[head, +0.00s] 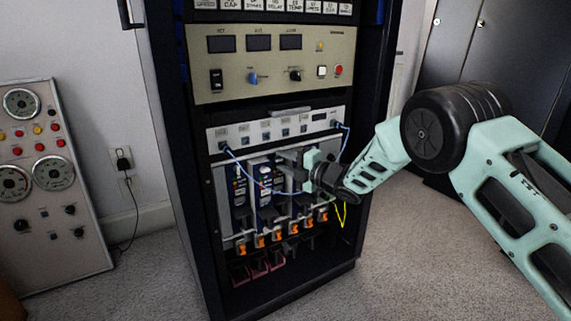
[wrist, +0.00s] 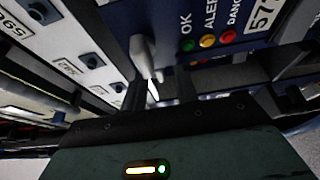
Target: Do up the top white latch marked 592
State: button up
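A pale grey-white latch handle (wrist: 143,52) shows in the wrist view, just beyond my fingertips and beside a blue module (wrist: 225,25) labelled 577.
A white strip with small dark knobs and labels (wrist: 92,60) runs close on the left in the wrist view. Blue cables (head: 240,166) hang in front of the modules. Orange-tipped connectors (head: 259,241) line the row below. A gauge panel (head: 50,190) stands left of the rack.

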grip_shut()
jog(key=shift+d+f+m, duration=0.1)
jog(key=shift+m, duration=0.3)
jog(key=shift+f+m+t+y, duration=0.1)
jog(key=shift+m+t+y, duration=0.3)
jog(key=shift+m, duration=0.5)
jog(key=m+t, duration=0.1)
jog(key=m, duration=0.3)
jog(key=m+t+b, duration=0.1)
jog(key=m+t, duration=0.1)
jog(key=m, duration=0.2)
jog(key=m+t, duration=0.2)
jog(key=m, duration=0.2)
jog(key=shift+s+a+f, duration=0.15)
jog(key=shift+a+f, duration=0.05)
jog(key=shift+f, duration=0.15)
jog(key=m+t+h, duration=0.1)
jog(key=m, duration=0.3)
jog(key=m+t+h, duration=0.2)
jog(key=m, duration=0.1)
jog(key=shift+s+a+m, duration=0.1)
jog(key=shift+a+m, duration=0.05)
jog(key=shift+m, duration=0.55)
